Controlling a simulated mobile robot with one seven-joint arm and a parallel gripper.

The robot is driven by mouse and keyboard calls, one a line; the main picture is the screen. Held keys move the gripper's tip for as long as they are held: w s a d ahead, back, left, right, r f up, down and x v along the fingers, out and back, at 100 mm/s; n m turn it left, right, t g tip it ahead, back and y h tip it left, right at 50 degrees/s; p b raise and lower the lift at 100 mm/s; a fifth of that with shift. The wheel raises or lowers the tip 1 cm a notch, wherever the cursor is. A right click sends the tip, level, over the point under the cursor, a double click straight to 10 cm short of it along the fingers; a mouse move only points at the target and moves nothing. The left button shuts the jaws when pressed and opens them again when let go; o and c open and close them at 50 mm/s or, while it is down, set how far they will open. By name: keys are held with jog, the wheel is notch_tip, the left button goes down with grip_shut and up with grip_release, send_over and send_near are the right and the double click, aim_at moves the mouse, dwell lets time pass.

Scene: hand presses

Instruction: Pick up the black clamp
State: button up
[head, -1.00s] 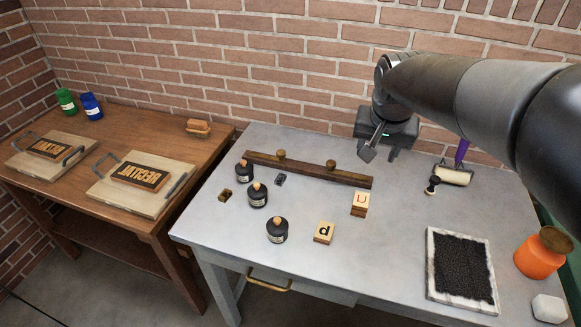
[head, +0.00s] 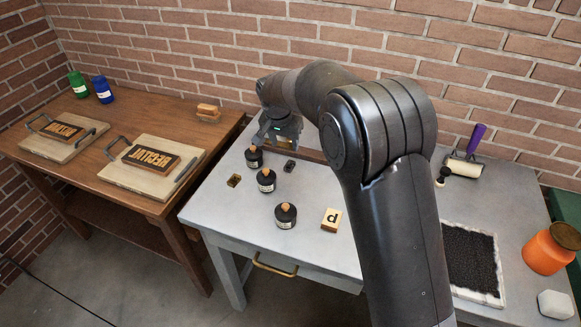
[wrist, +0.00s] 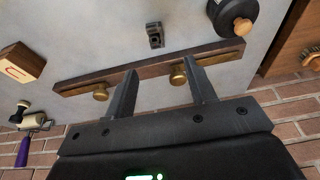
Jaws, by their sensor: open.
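The black clamp (head: 290,166) is a small dark piece lying on the grey table, right of the ink bottles and in front of the wooden bar. In the wrist view the clamp (wrist: 155,36) shows whole near the top middle, beyond the fingertips. My gripper (wrist: 160,72) is open and empty, its two fingers apart over the wooden bar. In the head view my gripper (head: 278,132) is above the table's back edge, behind the clamp. A clear gap shows between fingers and clamp in the wrist view.
The wooden bar (wrist: 145,70) with two brass knobs lies between the clamp and the brick wall. Several black ink bottles (head: 266,180) stand left and in front of the clamp. A letter block (head: 332,219) sits nearer the front. My arm hides the table's middle.

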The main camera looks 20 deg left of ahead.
send_near(290, 165)
jog(key=shift+w+a+f, duration=0.1)
jog(key=shift+w+f, duration=0.1)
jog(key=shift+f, duration=0.25)
jog(key=shift+w+a+f, duration=0.1)
jog(key=shift+w+f, duration=0.15)
jog(key=shift+f, duration=0.2)
jog(key=x, duration=0.5)
jog(key=shift+s+d+f, duration=0.15)
jog(key=shift+d+f, duration=0.05)
jog(key=shift+d, duration=0.05)
grip_shut()
jog(key=shift+r, duration=0.1)
